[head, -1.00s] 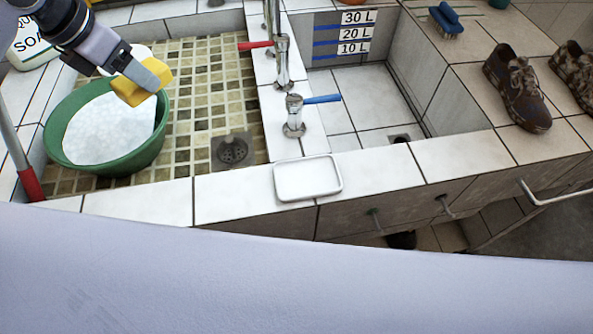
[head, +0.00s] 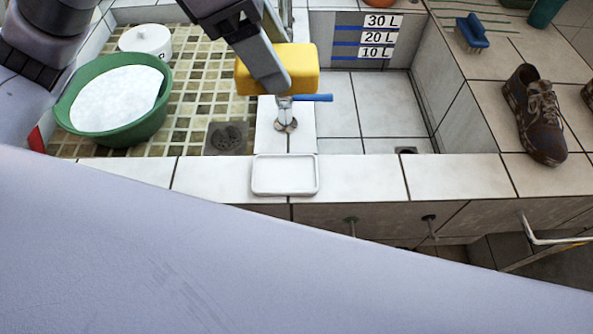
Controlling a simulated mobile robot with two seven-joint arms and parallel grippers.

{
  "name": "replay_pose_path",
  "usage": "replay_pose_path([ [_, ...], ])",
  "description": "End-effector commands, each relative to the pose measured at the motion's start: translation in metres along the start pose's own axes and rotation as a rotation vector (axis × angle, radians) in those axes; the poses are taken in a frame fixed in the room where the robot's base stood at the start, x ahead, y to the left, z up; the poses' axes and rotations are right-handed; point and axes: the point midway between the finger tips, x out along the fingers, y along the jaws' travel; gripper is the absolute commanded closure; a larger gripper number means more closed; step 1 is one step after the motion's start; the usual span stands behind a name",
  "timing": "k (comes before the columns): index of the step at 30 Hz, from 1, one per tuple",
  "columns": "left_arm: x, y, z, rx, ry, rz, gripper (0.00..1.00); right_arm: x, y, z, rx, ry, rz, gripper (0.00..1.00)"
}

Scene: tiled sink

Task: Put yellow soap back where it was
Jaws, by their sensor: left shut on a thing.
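The yellow soap (head: 300,66) is a thick block held in my left gripper (head: 268,72), which is shut on it. The gripper and soap are in the upper middle of the head view, above the faucet area between the two basins. A white rectangular soap dish (head: 285,175) sits empty on the tiled front ledge, nearer than the soap and roughly below it in the picture. The soap is apart from the dish. My right gripper is not in view.
A blue-handled tap (head: 312,98) is just below the soap in the picture. A blue brush (head: 472,32) and brown shoe (head: 538,115) lie right. The ledge around the dish is clear.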

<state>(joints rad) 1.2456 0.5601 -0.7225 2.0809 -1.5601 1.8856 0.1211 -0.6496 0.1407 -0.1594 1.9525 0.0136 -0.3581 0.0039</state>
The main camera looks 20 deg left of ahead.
Motion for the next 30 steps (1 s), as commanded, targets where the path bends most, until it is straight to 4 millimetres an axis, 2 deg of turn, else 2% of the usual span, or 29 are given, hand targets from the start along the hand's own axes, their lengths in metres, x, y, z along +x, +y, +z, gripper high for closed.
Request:
replay_pose_path([
  [5, 0.015, -0.004, -0.005, 0.015, 0.003, -0.011, 0.77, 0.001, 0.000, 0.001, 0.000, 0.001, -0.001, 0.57],
  [15, 0.093, -0.005, -0.039, 0.012, 0.003, -0.014, 0.77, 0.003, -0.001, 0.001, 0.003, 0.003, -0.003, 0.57],
  [21, 0.131, -0.005, -0.055, 0.013, 0.001, -0.010, 0.77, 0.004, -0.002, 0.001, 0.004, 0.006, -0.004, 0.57],
  [30, 0.161, -0.005, -0.067, 0.013, 0.002, -0.010, 0.77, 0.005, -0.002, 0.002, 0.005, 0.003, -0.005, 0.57],
])
